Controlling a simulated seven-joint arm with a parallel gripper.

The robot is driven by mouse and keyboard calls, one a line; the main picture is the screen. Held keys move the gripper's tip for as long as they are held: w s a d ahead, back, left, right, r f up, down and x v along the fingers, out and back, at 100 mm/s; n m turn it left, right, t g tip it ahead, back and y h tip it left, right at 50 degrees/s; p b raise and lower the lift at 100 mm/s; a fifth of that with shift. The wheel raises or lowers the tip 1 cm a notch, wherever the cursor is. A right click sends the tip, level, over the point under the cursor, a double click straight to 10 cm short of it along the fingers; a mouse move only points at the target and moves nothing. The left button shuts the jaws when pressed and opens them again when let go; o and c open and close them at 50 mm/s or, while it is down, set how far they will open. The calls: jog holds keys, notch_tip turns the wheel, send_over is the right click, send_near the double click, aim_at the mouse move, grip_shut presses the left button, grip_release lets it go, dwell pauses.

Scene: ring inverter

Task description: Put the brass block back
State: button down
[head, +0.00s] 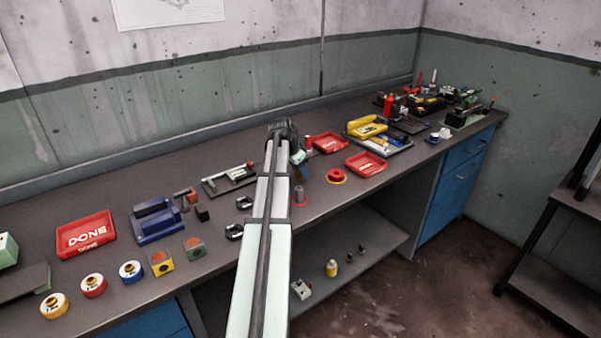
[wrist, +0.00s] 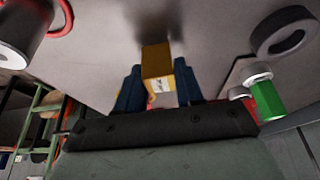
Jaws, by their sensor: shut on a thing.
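The brass block (wrist: 156,62) is golden with a pale marked label on its near face. It is between the two blue fingers of my gripper (wrist: 158,84) in the wrist view, and the fingers are shut on it. Grey worktop shows behind the block; I cannot tell whether it touches it. In the head view my arm hides most of the gripper, and only a bit of blue finger (head: 303,172) shows to the right of the arm.
Red trays (head: 366,164) lie beyond. Left are a blue fixture (head: 157,221) and a red DONE tray (head: 86,236). A green cylinder (wrist: 268,101) and dark ring (wrist: 284,34) are close by.

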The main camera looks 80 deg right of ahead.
jog(key=shift+f, duration=0.3)
jog(key=shift+f, duration=0.15)
jog(key=c, duration=0.7)
grip_release()
jog(key=v, duration=1.2)
